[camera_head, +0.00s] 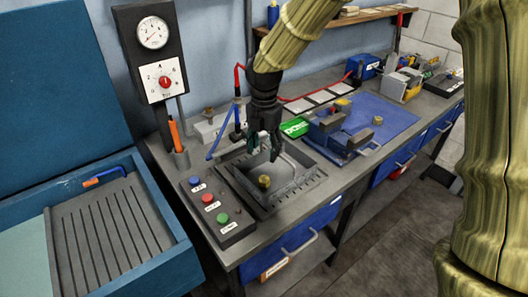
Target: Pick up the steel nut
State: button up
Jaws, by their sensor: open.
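My gripper (264,150) is open and points down over a grey metal tray (312,184) sunk in the workbench. A small brass-coloured, nut-like piece (264,182) sits in the tray, just below and in front of the fingers, apart from them as far as I can tell. Another small brass-coloured piece (377,120) stands on the blue mat at the right. A third (209,112) sits on a pale box behind the tray. None looks clearly steel-grey, and I cannot tell for certain which is the steel nut.
A button panel (218,208) lies left of the tray. A blue vise-like fixture (335,135) and green box (294,127) stand close right. The blue mat (395,112) has free room.

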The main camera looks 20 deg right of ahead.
aim_at(377, 120)
jog(key=z, duration=1.4)
